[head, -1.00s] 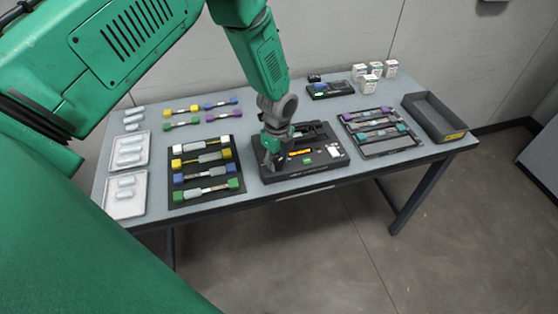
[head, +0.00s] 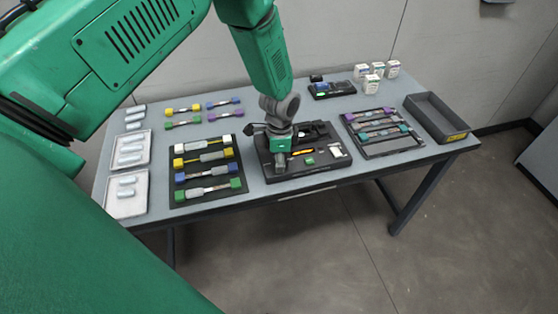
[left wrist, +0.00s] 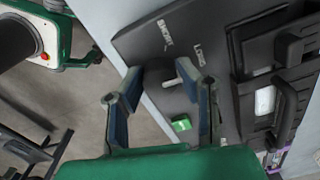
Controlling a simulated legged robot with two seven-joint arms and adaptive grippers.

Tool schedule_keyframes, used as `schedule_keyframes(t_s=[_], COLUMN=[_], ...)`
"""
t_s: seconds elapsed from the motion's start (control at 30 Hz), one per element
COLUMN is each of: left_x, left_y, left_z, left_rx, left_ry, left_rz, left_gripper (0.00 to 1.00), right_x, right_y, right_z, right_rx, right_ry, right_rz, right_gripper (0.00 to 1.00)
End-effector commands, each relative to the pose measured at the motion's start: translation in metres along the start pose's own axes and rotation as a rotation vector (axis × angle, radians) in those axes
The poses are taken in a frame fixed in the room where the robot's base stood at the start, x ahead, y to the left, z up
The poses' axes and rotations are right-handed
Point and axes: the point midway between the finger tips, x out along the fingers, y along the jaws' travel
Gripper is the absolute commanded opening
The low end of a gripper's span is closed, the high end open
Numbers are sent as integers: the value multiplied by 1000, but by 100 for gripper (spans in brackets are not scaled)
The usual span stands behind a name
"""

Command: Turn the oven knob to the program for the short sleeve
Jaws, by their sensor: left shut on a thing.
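A black oven unit (head: 325,165) lies on the table and shows close up in the left wrist view (left wrist: 225,22). My left gripper (head: 279,164) points down over the oven's left end. In the left wrist view its two fingers (left wrist: 172,82) stand on either side of the knob, shut on it. My right gripper is not in view.
A black tray with several coloured-ended pieces (head: 240,184) lies left of the oven. White trays (head: 137,206) are at the far left. A rack (head: 402,151) and a dark bin (head: 438,138) stand right. Small boxes (head: 361,71) and a black device (head: 333,96) are behind.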

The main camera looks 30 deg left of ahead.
Motion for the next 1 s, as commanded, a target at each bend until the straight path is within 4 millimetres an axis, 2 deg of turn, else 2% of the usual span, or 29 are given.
schedule_keyframes(t_s=[0.03,0.7,1.0], left_x=[-2,-3,-3], left_y=[-1,-4,-5], left_z=[-6,-7,-6], left_rx=[-43,-671,-887], left_ry=[10,18,19], left_rz=[-7,-8,-7], left_gripper=[0,0,0], right_x=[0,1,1], right_y=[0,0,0], right_z=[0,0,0], right_rx=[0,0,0], right_ry=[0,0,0], right_rz=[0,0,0], right_gripper=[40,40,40])
